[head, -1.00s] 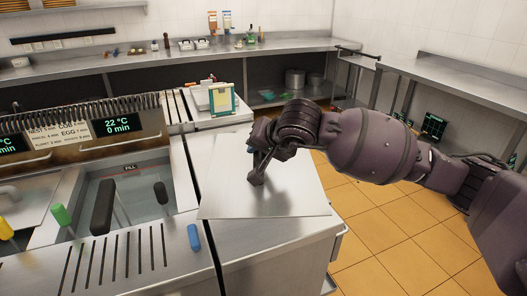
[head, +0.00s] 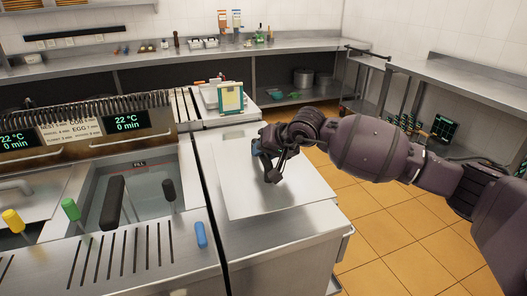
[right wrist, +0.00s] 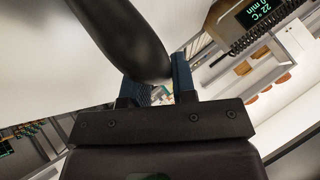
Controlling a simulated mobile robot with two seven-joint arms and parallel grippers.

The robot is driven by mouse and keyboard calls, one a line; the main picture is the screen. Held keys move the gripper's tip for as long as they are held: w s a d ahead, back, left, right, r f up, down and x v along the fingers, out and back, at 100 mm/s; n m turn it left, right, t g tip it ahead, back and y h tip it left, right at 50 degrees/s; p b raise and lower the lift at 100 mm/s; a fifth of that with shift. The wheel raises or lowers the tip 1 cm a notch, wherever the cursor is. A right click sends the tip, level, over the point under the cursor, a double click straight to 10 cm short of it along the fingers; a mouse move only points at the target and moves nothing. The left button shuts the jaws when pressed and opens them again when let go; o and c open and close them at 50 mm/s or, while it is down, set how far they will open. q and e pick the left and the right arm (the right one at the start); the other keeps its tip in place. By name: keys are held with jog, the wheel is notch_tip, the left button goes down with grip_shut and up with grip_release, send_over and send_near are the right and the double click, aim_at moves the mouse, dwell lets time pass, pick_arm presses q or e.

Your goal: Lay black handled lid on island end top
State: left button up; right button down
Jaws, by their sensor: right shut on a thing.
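The lid (head: 237,192) is a flat, thin steel sheet with a black handle (head: 274,174). It lies flat over the island end top (head: 300,222), roughly in line with its edges. I cannot tell whether it touches the top or is just above it. My right gripper (head: 263,153) is shut on the black handle at the lid's right part. In the right wrist view the black handle (right wrist: 125,40) runs between the blue fingertips, over the pale lid (right wrist: 55,60). My left gripper is not in view.
Left of the island end is the fryer unit with a black basket handle (head: 112,203), green (head: 71,209), yellow (head: 13,220) and blue (head: 201,235) handles. A scale-like appliance with a green-edged card (head: 231,98) stands behind the lid. Open tiled floor (head: 375,225) lies to the right.

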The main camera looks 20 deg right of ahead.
aim_at(260, 165)
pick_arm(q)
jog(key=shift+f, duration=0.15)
pick_arm(e)
jog(key=shift+r, duration=0.1)
jog(key=shift+f+b, duration=0.45)
jog(key=shift+f, duration=0.3)
jog(key=shift+f+b, duration=0.6)
jog(key=shift+f, duration=0.7)
jog(key=shift+f+b, duration=0.55)
jog(key=shift+f, duration=0.55)
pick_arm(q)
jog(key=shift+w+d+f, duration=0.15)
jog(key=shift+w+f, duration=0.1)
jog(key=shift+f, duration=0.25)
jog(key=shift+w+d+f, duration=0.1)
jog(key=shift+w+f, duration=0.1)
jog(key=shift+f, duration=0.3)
pick_arm(e)
jog(key=shift+f, duration=0.15)
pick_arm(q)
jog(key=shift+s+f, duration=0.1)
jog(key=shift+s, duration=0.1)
pick_arm(e)
jog(key=shift+f, duration=0.1)
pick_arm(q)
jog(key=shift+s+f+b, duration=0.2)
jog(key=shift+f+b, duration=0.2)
pick_arm(e)
jog(key=shift+f, duration=0.55)
